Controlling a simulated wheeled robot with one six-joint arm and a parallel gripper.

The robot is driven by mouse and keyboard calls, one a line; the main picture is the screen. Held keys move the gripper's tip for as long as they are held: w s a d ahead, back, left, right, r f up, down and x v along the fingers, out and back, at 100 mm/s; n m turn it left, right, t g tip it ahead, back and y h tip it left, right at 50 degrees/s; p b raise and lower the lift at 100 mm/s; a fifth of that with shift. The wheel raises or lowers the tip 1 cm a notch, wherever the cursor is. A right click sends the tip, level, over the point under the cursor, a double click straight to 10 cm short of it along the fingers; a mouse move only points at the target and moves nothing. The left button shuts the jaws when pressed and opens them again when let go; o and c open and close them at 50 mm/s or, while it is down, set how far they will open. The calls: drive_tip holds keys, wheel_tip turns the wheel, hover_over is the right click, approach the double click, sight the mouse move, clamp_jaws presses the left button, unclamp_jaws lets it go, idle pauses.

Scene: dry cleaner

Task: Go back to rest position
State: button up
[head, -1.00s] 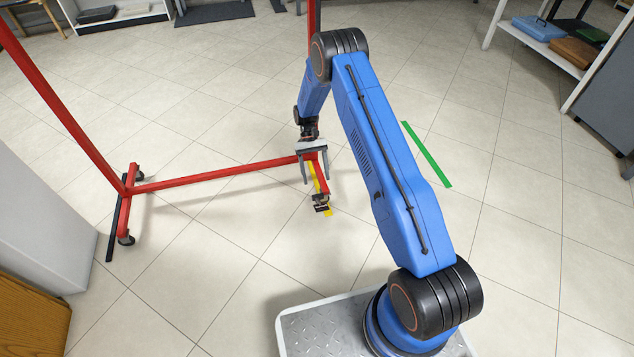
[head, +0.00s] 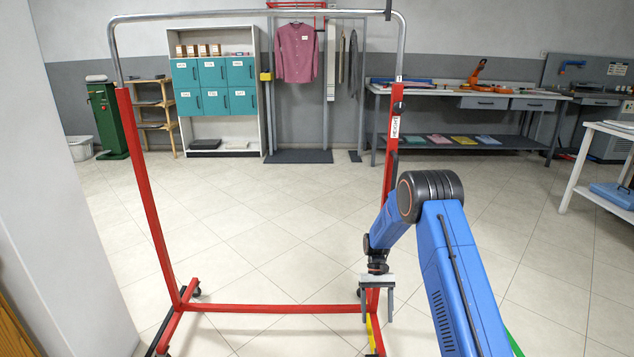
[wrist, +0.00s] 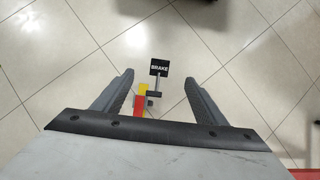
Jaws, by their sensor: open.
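My gripper (head: 377,300) hangs from my blue arm, pointing down, in front of the right post of a red clothes rack (head: 152,205). Its two fingers are apart, with nothing between them. In the wrist view, my gripper (wrist: 158,100) is open above the tiled floor. Below it a black pedal marked BRAKE (wrist: 160,68) shows between the fingers, with a yellow and red part of the rack's foot beside it. The gripper looks apart from the pedal.
The rack's low red bar (head: 270,309) crosses the floor left of my gripper. A white wall (head: 75,150) stands at the left. A shelf (head: 600,200) with a blue case is at the right. The tiled floor (head: 260,230) beyond the rack is clear.

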drive_tip(key=s+d+r+t, duration=0.15)
drive_tip(key=s+r, duration=0.35)
drive_tip(key=r, duration=0.6)
drive_tip(key=s+d+r+t, duration=0.15)
drive_tip(key=s+r, duration=0.25)
drive_tip(key=r, duration=0.7)
drive_tip(key=s+d+r+t, duration=0.15)
drive_tip(key=s+r, duration=0.35)
drive_tip(key=r, duration=0.6)
drive_tip(key=s+r+t, duration=0.2)
drive_tip(key=s+r, duration=0.2)
drive_tip(key=s, duration=0.3)
drive_tip(key=s+r+t, duration=0.2)
drive_tip(key=s+r, duration=0.2)
drive_tip(key=s, duration=0.3)
drive_tip(key=s+d+t, duration=0.2)
drive_tip(key=s+t, duration=0.1)
drive_tip(key=s, duration=1.2)
drive_tip(key=shift+s, duration=0.2)
